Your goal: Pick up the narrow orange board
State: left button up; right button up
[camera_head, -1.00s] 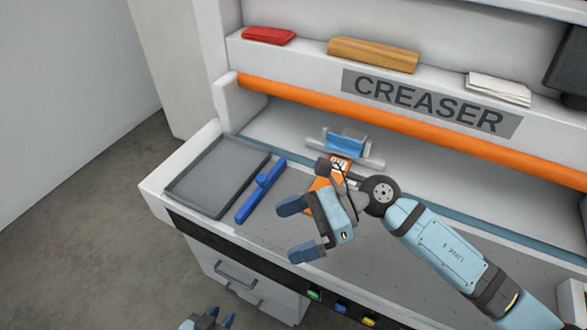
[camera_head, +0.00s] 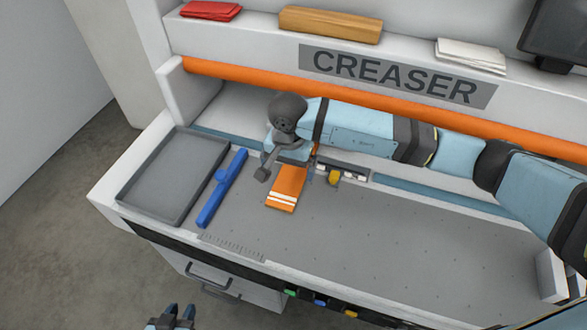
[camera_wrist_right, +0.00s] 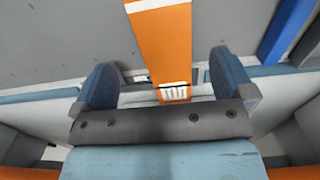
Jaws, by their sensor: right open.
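The narrow orange board (camera_head: 287,186) lies on the grey bed of the creaser, with white stripes near its front end. My arm hides its far end in the head view. In the right wrist view the board (camera_wrist_right: 160,40) runs down between my fingers, with a printed white label near its end. My right gripper (camera_wrist_right: 166,84) is open, one finger on each side of the board, not visibly touching it. In the head view my right gripper (camera_head: 288,158) is over the board's far end, its fingers mostly hidden. My left gripper (camera_head: 177,312) is at the bottom edge, open and empty.
A blue bar (camera_head: 222,187) lies left of the board, beside a grey tray (camera_head: 172,178). A small fixture with a yellow part (camera_head: 334,177) is close on the right. The orange rail (camera_head: 232,78) runs behind my right arm. The bed's front right is clear.

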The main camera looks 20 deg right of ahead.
aim_at(288, 185)
jog(key=shift+w+a+f+p, duration=0.1)
jog(key=shift+f+p, duration=0.3)
jog(key=shift+f, duration=1.2)
jog(key=shift+a+f+p, duration=0.1)
jog(key=shift+f+p, duration=0.3)
jog(key=shift+f, duration=1.2)
jog(key=shift+c, duration=0.2)
jog(key=c, duration=0.9)
